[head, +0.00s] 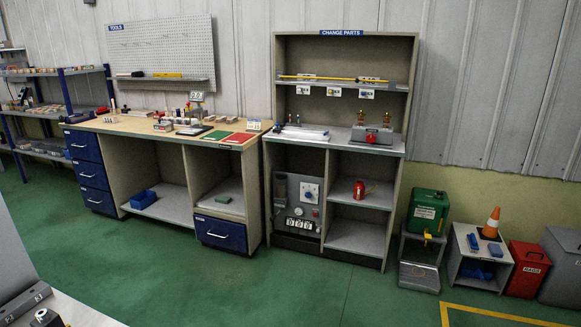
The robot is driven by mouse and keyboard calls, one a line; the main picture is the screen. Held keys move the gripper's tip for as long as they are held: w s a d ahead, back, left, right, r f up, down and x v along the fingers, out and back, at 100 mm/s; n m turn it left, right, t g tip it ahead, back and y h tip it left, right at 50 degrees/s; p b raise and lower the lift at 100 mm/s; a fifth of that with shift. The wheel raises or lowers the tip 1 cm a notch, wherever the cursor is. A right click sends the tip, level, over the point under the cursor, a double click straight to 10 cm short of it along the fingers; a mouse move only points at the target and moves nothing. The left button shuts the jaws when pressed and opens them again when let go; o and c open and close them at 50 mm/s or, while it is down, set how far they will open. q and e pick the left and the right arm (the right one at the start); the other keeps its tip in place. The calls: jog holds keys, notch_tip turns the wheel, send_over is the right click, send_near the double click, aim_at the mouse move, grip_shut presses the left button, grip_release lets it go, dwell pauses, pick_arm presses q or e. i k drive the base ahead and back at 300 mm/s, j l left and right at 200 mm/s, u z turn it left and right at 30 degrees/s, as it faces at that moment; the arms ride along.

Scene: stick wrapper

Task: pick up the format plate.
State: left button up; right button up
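I cannot tell for certain which thing is the format plate. A flat pale plate-like piece (302,134) lies on the middle shelf of the change parts cabinet (279,95). To its right on the same shelf is a grey block with a red knob and brass-coloured uprights (372,134). A long yellow rod (325,78) lies on the upper shelf above three small tags. Neither of my grippers is in view.
A workbench (140,126) with small parts and red and green mats stands left of the cabinet. A green container (428,210), orange cone (492,222) and red bin (528,268) stand right. Grey machinery (70,312) fills the lower left corner. The green floor (220,290) ahead is clear.

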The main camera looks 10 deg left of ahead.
aim_at(111, 119)
jog(key=i+l, duration=0.15)
jog(key=i, duration=0.65)
jog(key=i+l, duration=0.15)
jog(key=i, duration=0.7)
jog(key=i+j+u, duration=0.2)
jog(key=u, duration=0.25)
jog(key=i+u, duration=0.4)
jog(key=i+l+u, duration=0.1)
jog(key=i+u, duration=0.35)
jog(key=i+l+u, duration=0.15)
jog(key=u, duration=0.3)
jog(key=i+u, duration=0.3)
jog(key=i, duration=0.25)
jog(key=i+u, duration=0.3)
jog(key=i, duration=0.25)
jog(key=i+j+z, duration=0.4)
jog(key=i, duration=0.25)
jog(key=i+j+z, duration=0.6)
jog(key=i+j, duration=0.15)
jog(key=j, duration=0.2)
jog(key=i+j+z, duration=0.15)
jog(key=j, duration=0.2)
jog(key=i+j+z, duration=0.1)
jog(key=j, duration=0.25)
jog(key=i+j, duration=0.1)
jog(key=i, duration=0.4)
jog(key=u, duration=0.05)
